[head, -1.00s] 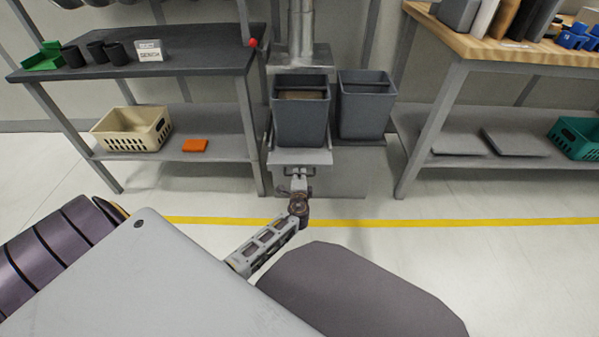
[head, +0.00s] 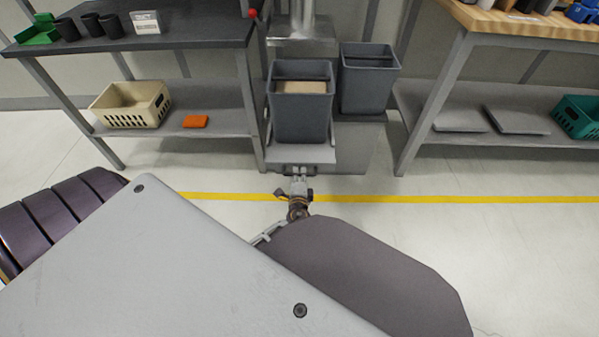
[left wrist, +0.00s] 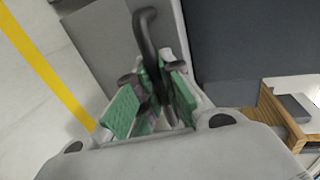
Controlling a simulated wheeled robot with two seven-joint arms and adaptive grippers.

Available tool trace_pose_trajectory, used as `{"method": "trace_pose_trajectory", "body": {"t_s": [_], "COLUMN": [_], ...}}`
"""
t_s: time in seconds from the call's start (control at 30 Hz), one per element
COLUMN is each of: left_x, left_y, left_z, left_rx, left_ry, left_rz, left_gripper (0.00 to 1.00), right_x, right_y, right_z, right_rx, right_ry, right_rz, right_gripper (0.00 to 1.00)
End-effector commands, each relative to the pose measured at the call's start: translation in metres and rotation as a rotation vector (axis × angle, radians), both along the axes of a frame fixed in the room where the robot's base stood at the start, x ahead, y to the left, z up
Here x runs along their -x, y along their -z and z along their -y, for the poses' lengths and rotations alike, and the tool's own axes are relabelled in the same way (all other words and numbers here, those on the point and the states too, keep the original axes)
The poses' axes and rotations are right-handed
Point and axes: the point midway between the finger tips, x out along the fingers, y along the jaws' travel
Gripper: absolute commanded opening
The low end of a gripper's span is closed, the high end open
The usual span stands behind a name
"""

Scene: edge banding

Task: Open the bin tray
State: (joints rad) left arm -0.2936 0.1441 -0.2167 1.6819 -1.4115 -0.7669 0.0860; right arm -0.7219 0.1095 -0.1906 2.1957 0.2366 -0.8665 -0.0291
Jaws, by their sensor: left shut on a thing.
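The bin tray (head: 302,154) is a grey pull-out shelf low in the middle of the head view. It stands out from the grey cabinet (head: 358,145), with a dark grey bin (head: 301,120) upright on it. The bin has something tan inside. My left gripper (head: 297,175) is at the tray's front edge, shut on the tray handle. In the left wrist view, the green-padded fingers (left wrist: 153,106) close around the dark curved handle (left wrist: 147,38). The handle is mostly hidden by the gripper in the head view. My right gripper is not in view.
A second dark bin (head: 367,85) stands farther back to the right on the cabinet. A dark-topped bench (head: 190,32) is at left and a wooden-topped bench (head: 530,30) at right. The floor by the yellow line (head: 420,198) is clear.

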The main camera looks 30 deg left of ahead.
Motion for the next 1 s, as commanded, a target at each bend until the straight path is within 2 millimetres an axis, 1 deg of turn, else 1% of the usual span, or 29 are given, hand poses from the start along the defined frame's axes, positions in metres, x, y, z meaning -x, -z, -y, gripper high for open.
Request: {"method": "trace_pose_trajectory", "body": {"t_s": [0.23, 0.27, 0.4, 0.43, 0.63, 0.77, 1.0], "left_x": [0.0003, 0.0003, 0.0001, 0.0001, -0.0002, 0.0002, 0.0076], "left_y": [0.0008, 0.0008, 0.0006, 0.0005, 0.0003, 0.0001, -0.0013], "left_z": [0.0001, 0.0001, -0.0001, -0.0001, -0.0002, 0.0001, 0.0048], "left_rx": [0.001, 0.001, 0.001, 0.001, 0.000, 0.000, 0.001], "left_ry": [0.000, 0.000, 0.000, 0.000, 0.000, 0.000, 0.000], "left_rz": [-0.001, -0.001, -0.001, -0.001, 0.000, 0.000, -0.001], "left_gripper": [0.00, 0.12, 0.30, 0.32, 0.32, 0.32, 0.32], "right_x": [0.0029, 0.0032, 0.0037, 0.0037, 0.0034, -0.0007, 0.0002], "right_y": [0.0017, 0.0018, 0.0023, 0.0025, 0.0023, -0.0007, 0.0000], "right_z": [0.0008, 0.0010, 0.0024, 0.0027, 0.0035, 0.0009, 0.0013], "right_rx": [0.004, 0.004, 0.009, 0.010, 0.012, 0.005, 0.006], "right_ry": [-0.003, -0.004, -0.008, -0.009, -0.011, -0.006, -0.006], "right_rz": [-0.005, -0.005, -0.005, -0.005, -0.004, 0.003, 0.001], "right_gripper": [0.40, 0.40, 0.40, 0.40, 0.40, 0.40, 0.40]}}
